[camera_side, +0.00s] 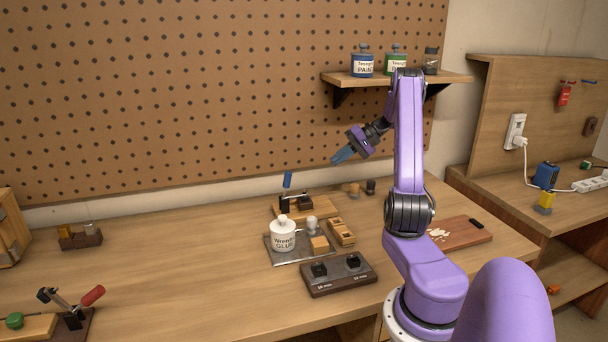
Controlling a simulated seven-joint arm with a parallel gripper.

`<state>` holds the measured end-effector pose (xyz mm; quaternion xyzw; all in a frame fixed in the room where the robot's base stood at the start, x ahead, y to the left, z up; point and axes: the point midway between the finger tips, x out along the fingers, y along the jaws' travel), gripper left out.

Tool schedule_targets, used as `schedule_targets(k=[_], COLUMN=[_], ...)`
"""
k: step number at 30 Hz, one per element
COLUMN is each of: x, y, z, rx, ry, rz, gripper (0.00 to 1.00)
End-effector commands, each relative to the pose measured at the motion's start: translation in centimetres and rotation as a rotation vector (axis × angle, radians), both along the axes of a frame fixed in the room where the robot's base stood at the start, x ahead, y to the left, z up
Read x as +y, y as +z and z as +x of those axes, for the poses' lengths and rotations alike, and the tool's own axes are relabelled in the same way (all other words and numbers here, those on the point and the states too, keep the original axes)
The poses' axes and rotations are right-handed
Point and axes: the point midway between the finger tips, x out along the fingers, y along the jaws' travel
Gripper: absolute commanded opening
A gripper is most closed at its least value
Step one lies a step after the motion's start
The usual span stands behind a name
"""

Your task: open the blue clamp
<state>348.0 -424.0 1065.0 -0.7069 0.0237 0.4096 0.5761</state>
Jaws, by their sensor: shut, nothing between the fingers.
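The blue clamp (287,181) stands on a small wooden board (318,207) near the back of the bench. Its blue handle points upward, and its dark metal base sits on the board.
The glue pot stands on a grey tray (288,257) with wooden blocks. A dark two-knob box (338,277) lies in front. A red-handled clamp (90,296) is at front left. A shelf (385,79) with jars is above right.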

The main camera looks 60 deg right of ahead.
Motion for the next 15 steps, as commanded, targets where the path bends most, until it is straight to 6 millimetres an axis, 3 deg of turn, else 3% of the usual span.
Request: schedule_targets(k=[5, 15], x=[0.6, 3.2], y=[-0.7, -4.3], z=[0.8, 4.7], rx=[0.001, 0.003], ry=[0.003, 0.004], rz=[0.003, 0.004], gripper=[0.0, 0.0])
